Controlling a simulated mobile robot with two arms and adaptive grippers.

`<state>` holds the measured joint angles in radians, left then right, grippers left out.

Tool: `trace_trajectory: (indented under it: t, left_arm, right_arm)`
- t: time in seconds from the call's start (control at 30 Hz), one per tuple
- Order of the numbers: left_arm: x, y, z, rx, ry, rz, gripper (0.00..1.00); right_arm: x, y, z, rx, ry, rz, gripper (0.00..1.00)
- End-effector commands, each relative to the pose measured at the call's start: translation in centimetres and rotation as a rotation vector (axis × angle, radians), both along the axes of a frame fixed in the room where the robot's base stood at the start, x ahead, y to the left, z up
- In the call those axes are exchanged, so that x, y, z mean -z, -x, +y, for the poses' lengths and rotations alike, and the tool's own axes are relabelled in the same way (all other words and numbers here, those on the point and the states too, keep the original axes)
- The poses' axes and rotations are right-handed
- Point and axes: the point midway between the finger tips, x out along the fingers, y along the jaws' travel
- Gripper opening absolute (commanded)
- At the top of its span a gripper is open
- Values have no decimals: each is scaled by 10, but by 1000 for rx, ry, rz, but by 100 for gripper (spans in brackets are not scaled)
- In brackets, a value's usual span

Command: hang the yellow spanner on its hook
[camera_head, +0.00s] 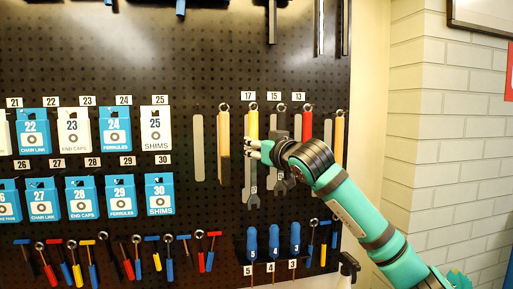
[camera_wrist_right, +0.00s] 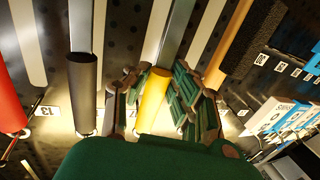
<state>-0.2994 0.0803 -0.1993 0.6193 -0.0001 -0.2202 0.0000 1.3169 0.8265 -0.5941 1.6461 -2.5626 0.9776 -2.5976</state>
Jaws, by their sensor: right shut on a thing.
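The yellow spanner (camera_head: 253,126) is upright against the black pegboard, below label 17 (camera_head: 248,97), with its grey open end (camera_head: 253,199) pointing down. Its top end lies at the hook (camera_head: 253,106) under that label; I cannot tell whether the hook passes through it. My right gripper (camera_head: 256,150) comes in from the right and is shut on the spanner's handle. In the right wrist view the yellow handle (camera_wrist_right: 152,98) sits between the green-padded fingers of the gripper (camera_wrist_right: 155,95). My left gripper is not in view.
A dark-handled spanner (camera_head: 280,122) and a red-handled spanner (camera_head: 307,123) hang close on the right. An orange-handled tool (camera_head: 223,135) hangs on the left. Blue screwdrivers (camera_head: 273,240) sit below, and numbered boxes (camera_head: 115,130) fill the board's left side.

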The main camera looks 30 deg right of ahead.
Motion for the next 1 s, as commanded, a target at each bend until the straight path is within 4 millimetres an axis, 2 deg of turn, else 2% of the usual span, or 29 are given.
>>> trace_trajectory:
  t: [0.37, 0.4, 0.6, 1.0]
  left_arm:
    - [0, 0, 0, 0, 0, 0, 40]
    - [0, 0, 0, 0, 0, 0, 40]
    - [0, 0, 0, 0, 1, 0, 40]
    - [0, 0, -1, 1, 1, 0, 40]
  right_arm:
    - [-1, 0, 0, 0, 0, -2, 0]
    - [-1, 0, 0, 0, 0, -2, 25]
    - [-1, 0, 0, 0, 0, -1, 49]
    - [1, 0, 0, 0, 0, 2, 49]
